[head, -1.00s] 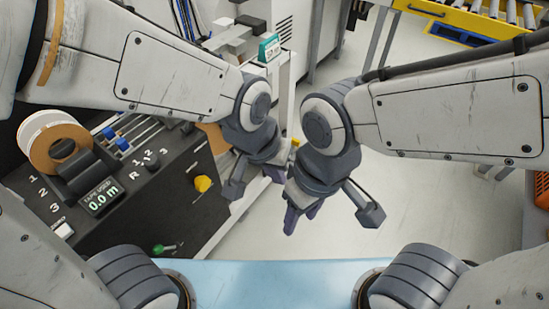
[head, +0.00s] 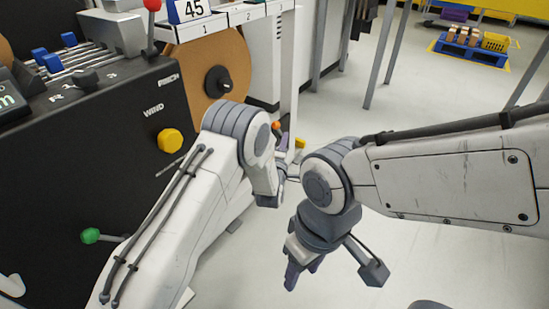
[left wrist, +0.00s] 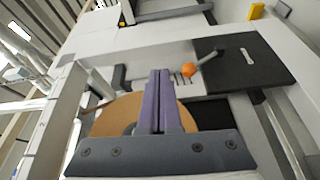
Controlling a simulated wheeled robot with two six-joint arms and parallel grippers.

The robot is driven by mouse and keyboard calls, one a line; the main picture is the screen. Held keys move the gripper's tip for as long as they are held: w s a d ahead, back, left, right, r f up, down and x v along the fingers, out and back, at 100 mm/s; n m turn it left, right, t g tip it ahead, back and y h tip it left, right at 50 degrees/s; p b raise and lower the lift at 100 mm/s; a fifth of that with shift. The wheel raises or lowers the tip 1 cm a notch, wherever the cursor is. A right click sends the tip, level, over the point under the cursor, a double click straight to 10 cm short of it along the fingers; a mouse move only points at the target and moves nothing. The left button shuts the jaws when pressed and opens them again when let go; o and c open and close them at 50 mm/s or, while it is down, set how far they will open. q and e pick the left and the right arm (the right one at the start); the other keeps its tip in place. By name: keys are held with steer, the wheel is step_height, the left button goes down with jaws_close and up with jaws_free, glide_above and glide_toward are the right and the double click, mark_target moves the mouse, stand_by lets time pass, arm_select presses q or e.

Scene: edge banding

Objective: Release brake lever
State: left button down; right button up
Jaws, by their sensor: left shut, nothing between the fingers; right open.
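A lever with an orange ball (left wrist: 190,71) stands by a slotted black plate (left wrist: 243,62) in the left wrist view. In the head view its orange ball (head: 277,125) shows small, just beyond my left gripper (head: 284,143). No brake label is readable, so I cannot tell for certain that it is the brake lever. My left gripper's purple fingers (left wrist: 160,75) are shut and empty, pointing towards the machine left of the ball; contact is not visible. My right gripper (head: 296,270) is open and empty, hanging low over the floor.
The black control panel (head: 125,140) has a yellow knob (head: 170,140), a green-ball lever (head: 90,236) and a red-ball lever (head: 153,5). A brown tape roll (head: 198,75) sits beside it under a white numbered shelf (head: 225,22).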

arm_select(q)
steer(key=s+a+f+n+t+y+b, duration=0.1)
steer(key=a+f+n+t+b, duration=0.2)
steer(key=f, duration=0.8)
steer(key=a+n+b, duration=0.1)
steer(key=b, duration=0.1)
steer(key=shift+s+a+f+t+b, duration=0.15)
steer(key=shift+a+f+t+b, duration=0.15)
steer(key=shift+a+b, duration=0.1)
arm_select(e)
step_height(320, 180, down, 8)
steer(key=shift+f, duration=0.25)
arm_select(q)
steer(key=b, duration=0.8)
glide_toward(279, 131)
step_height(279, 131, up, 4)
steer(key=w, duration=0.3)
steer(key=shift+w+a+r+y, duration=0.3)
steer(key=shift+w+r, duration=0.15)
steer(key=shift+r, duration=0.1)
arm_select(e)
step_height(279, 131, down, 8)
steer(key=shift+f, duration=0.25)
